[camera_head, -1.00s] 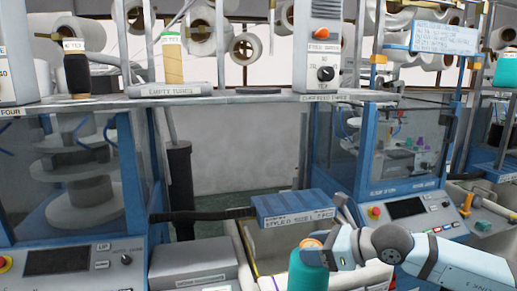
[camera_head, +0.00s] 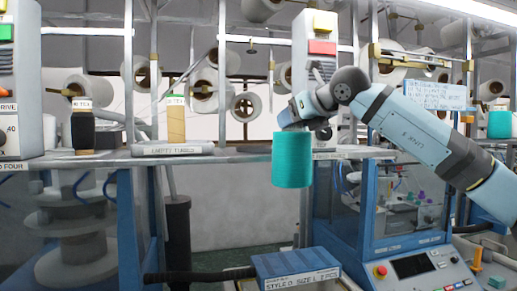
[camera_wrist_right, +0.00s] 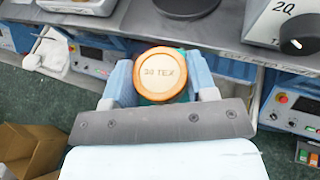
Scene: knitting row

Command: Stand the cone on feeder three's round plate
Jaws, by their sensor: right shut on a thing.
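A teal cone (camera_head: 292,160) hangs upright from my right gripper (camera_head: 303,122), which is shut on its top. In the right wrist view, the cone's orange cap (camera_wrist_right: 160,74) reads 30 TEX and sits between the two fingers of the gripper (camera_wrist_right: 162,82). The cone is in front of the shelf, its lower part below the shelf edge in the picture. A dark round plate (camera_head: 254,149) lies on the shelf just left of the cone. It also shows at the top of the right wrist view (camera_wrist_right: 187,5). My left gripper is not in view.
A grey tray labelled EMPTY TUBES (camera_head: 172,149) lies left of the plate, with a tan tube (camera_head: 176,122) behind it. A black cone (camera_head: 82,130) stands further left. A feeder box with lights (camera_head: 322,47) rises behind my right gripper.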

